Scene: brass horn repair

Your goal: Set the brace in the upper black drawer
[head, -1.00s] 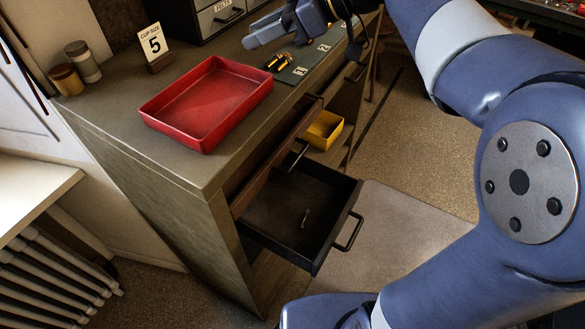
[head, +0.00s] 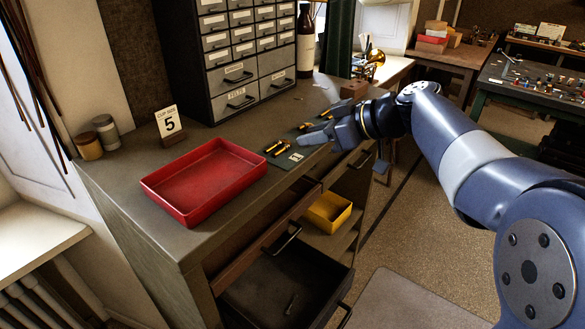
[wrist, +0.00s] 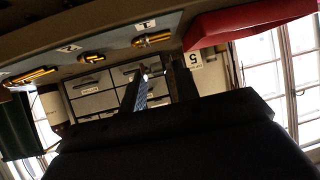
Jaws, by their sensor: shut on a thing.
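My gripper (head: 314,138) is above the bench by the green mat, its fingers pointing left. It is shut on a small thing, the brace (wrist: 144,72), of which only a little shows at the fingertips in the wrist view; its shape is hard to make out. A black drawer (head: 265,285) stands pulled out low in the bench front, cut off by the picture's bottom edge. A small grey metal piece (head: 291,303) lies in it. A wood-fronted drawer (head: 262,240) is just above it. My gripper is well above and behind these drawers.
A red tray (head: 203,180) sits on the bench top. Brass parts (head: 277,147) lie on the numbered mat (head: 284,160). A cup size 5 sign (head: 169,122) and a drawer cabinet (head: 200,85) stand behind. A yellow bin (head: 328,211) is below the bench top.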

